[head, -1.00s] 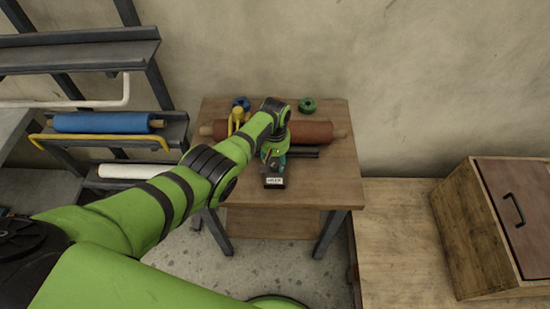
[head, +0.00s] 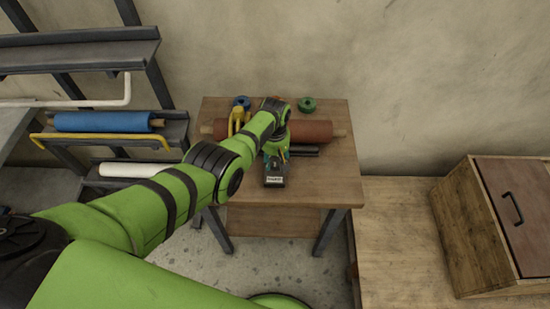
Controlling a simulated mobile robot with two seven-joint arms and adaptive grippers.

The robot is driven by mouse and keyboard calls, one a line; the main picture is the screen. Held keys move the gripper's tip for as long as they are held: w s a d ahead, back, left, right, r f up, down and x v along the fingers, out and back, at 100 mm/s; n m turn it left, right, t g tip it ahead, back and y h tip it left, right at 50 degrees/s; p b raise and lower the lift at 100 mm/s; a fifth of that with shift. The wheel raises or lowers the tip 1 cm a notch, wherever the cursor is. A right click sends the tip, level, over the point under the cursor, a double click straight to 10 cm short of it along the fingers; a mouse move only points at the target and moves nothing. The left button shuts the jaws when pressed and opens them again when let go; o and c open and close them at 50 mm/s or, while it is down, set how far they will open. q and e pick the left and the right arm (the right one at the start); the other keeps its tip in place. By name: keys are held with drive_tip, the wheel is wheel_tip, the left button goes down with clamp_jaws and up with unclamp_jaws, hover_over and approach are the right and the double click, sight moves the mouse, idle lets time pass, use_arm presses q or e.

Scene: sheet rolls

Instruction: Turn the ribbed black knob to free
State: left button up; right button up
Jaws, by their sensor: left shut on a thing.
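My left gripper (head: 275,157) points down over the small table, at the near side of a reddish-brown roll. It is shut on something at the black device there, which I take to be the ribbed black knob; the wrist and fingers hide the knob. A black block with a small pale label (head: 274,180) shows just in front of the fingers. The label's lettering is too small to read surely. A black bar (head: 305,150) sticks out to the right of the gripper. My right gripper is not in view.
The reddish-brown roll (head: 312,131) lies across the wooden table (head: 325,180). Behind it are a yellow object (head: 236,121), a blue ring (head: 241,102) and a green ring (head: 307,104). A rack with a blue roll (head: 100,122) stands left; a wooden box (head: 455,225) stands right.

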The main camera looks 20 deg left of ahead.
sight(275, 161)
use_arm(q)
drive_tip(key=shift+s+f, duration=0.15)
drive_tip(key=o, duration=1.2)
drive_tip(key=shift+c, duration=0.2)
drive_tip(key=shift+w+r, duration=0.25)
drive_tip(key=shift+r, duration=0.6)
wheel_tip(275, 161, up, 10)
drive_tip(key=shift+s+r, duration=0.15)
drive_tip(key=shift+r, duration=0.05)
